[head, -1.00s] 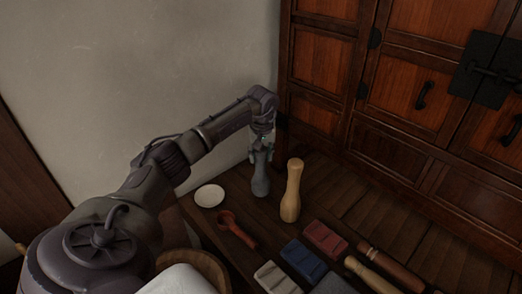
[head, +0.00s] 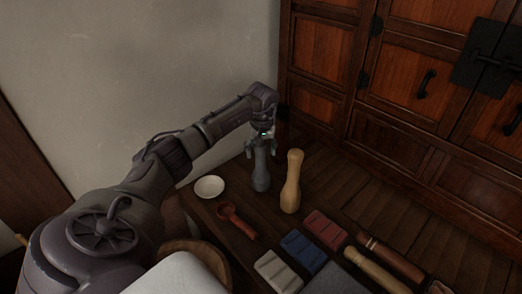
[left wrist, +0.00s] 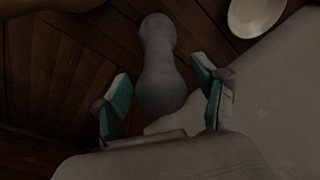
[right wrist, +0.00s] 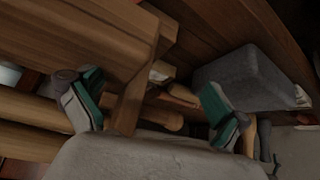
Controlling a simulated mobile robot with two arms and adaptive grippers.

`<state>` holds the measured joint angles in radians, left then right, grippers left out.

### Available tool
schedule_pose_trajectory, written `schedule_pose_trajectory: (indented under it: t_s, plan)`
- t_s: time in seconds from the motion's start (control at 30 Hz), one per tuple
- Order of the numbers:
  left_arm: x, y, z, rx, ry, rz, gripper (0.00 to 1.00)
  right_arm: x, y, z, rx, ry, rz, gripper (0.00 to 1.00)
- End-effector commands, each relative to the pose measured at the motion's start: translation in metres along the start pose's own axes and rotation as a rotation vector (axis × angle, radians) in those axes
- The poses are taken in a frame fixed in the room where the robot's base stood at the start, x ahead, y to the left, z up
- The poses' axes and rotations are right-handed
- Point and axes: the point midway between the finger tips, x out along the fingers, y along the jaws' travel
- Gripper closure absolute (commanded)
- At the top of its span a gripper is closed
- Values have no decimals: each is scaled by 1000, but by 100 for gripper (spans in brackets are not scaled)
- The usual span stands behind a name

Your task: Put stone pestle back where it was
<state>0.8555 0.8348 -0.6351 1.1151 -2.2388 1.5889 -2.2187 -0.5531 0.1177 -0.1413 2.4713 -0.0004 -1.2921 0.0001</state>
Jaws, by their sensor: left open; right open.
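The grey stone pestle (head: 261,172) stands upright on the dark wooden table, near the wall side. My left gripper (head: 261,147) is above it, open, with its fingers spread on either side of the pestle's top. In the left wrist view the pestle (left wrist: 160,55) lies between the two open fingers, with gaps showing at both sides. My right gripper (right wrist: 151,83) is open and shows only in the right wrist view, near wooden furniture and a grey block; no pestle is in it.
A pale wooden pestle (head: 291,182) stands close to the right of the stone one. A white dish (head: 209,187) and a red-brown scoop (head: 236,220) lie to the left and front. Red (head: 324,229) and blue (head: 303,250) blocks lie nearer. A wooden cabinet (head: 400,130) stands behind.

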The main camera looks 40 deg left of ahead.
Motion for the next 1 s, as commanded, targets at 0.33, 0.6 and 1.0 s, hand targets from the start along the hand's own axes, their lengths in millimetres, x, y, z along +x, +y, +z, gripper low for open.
schedule_pose_trajectory:
  t_s: [0.33,0.6,1.0]
  plan:
    - [-28,0,-2,1,3,0,29,-10,4,28,5,-145,8,0]
    - [-88,0,-2,0,4,2,29,-30,7,57,10,-311,15,0]
    - [-122,0,0,0,0,0,29,-34,7,53,10,-308,15,0]
